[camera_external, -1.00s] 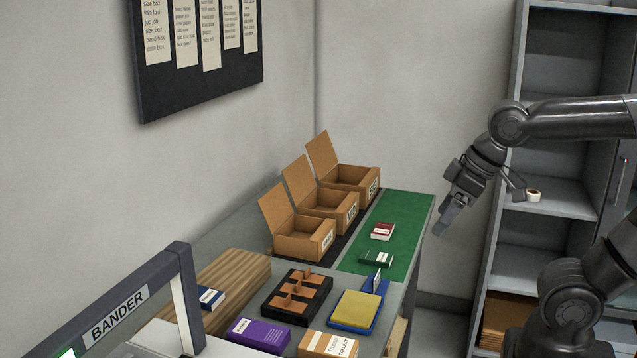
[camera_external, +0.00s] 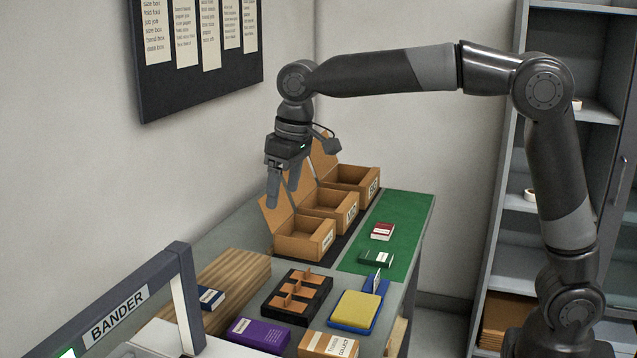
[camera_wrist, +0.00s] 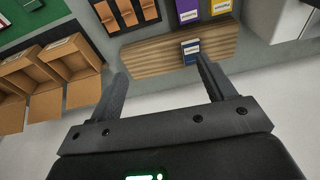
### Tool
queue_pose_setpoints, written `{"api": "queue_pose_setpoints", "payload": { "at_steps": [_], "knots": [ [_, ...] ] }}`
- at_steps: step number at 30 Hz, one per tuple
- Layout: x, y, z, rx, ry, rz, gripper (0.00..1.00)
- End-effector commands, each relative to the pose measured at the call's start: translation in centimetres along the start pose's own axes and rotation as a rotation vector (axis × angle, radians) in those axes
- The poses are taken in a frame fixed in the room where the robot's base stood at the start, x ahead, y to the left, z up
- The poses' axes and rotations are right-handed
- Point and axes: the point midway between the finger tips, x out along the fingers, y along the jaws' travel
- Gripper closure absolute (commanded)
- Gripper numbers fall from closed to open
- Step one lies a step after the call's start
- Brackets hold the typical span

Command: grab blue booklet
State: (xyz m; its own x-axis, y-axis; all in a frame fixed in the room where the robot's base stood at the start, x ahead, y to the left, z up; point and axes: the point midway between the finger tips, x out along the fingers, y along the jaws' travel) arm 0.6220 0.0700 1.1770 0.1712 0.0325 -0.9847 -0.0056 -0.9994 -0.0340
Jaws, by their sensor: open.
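The blue booklet (camera_external: 211,297), with a white label, lies on a striped wooden block (camera_external: 240,272) at the left of the bench. In the wrist view the blue booklet (camera_wrist: 190,50) lies on the wooden block (camera_wrist: 140,58), beyond my fingertips and close to the right one. My gripper (camera_external: 284,195) is open and empty, pointing down, high above the bench near the front cardboard box. Its two dark fingers (camera_wrist: 160,78) stand wide apart in the wrist view, with nothing between them.
Open cardboard boxes (camera_external: 305,240) line the wall side. A divided black tray (camera_external: 298,297), a purple box (camera_external: 259,334), a yellow pad (camera_external: 355,310) and a green mat (camera_external: 409,215) with red and green booklets are nearby. The BANDER machine (camera_external: 118,312) stands at the front left.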

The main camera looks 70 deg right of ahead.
Motion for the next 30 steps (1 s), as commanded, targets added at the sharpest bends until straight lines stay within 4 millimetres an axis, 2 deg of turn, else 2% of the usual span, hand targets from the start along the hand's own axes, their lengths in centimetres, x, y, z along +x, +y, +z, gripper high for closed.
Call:
{"api": "queue_pose_setpoints", "payload": {
  "at_steps": [1, 6, 12, 15, 18, 22, 26, 30],
  "knots": [
    [1.2, -0.6, -1.4, -0.001, -0.016, 0.002, 0.25],
    [4.8, -2.5, -5.4, -0.002, -0.065, 0.009, 0.25],
    [9.8, -4.7, -9.2, -0.005, -0.12, 0.02, 0.25],
    [12.0, -5.7, -10.4, -0.007, -0.143, 0.026, 0.25],
    [13.7, -6.3, -11.2, -0.008, -0.159, 0.03, 0.25],
    [14.9, -6.8, -11.7, -0.008, -0.169, 0.033, 0.25],
    [16.3, -6.9, -11.5, -0.008, -0.176, 0.034, 0.25],
    [18.6, -6.9, -11.1, -0.008, -0.175, 0.034, 0.25]
  ]
}}
